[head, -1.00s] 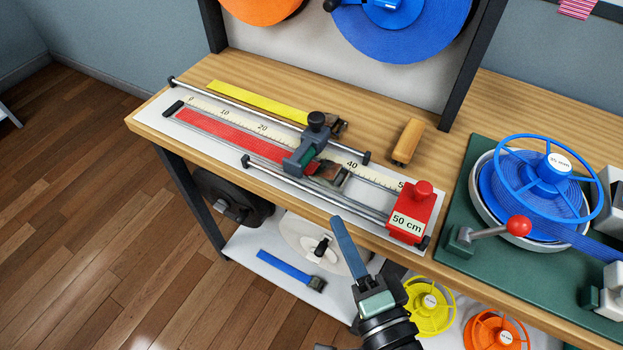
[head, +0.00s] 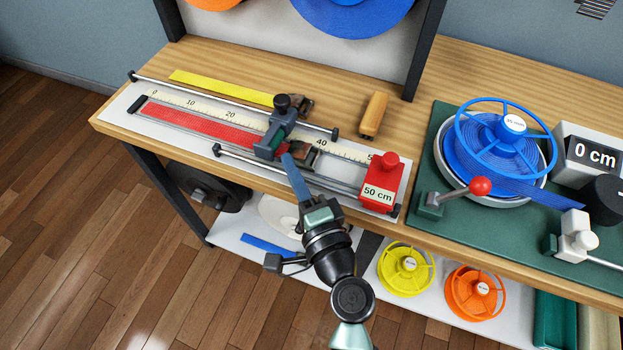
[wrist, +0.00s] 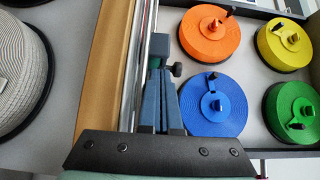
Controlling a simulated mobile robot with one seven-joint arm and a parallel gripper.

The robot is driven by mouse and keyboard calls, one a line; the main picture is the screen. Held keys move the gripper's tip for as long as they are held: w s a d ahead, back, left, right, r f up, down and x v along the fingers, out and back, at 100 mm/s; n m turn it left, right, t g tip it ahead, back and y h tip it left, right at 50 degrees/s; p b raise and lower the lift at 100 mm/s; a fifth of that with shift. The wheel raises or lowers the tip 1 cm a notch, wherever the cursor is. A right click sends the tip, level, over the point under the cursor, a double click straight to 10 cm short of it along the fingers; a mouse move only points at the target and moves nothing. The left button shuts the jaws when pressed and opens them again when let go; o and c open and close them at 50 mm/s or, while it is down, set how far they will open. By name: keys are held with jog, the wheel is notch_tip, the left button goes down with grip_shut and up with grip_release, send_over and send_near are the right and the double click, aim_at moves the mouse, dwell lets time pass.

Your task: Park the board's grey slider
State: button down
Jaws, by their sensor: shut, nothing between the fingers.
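The board (head: 117,107) lies on the bench with a printed centimetre scale. Its grey slider (head: 275,133), with a black knob on top, sits across the rails between the 20 and 40 marks. A red strap (head: 200,127) lies along the board from near 0 to the slider. A red block marked 50 cm (head: 380,184) stands at the right end. My gripper (head: 286,156) is shut and empty, its blue-grey fingers just in front of the slider; I cannot tell if they touch. In the wrist view the shut fingers (wrist: 163,90) point at a dark grey-green part, probably the slider.
A yellow strap (head: 222,87) lies behind the board, and a wooden block (head: 373,114) stands to its right. A green base with a blue reel (head: 500,137) and a red-knobbed lever (head: 481,187) fills the right. Colored spools (head: 405,268) sit on the lower shelf.

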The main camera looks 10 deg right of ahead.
jog(key=shift+w+a, duration=0.35)
jog(key=shift+a, duration=0.25)
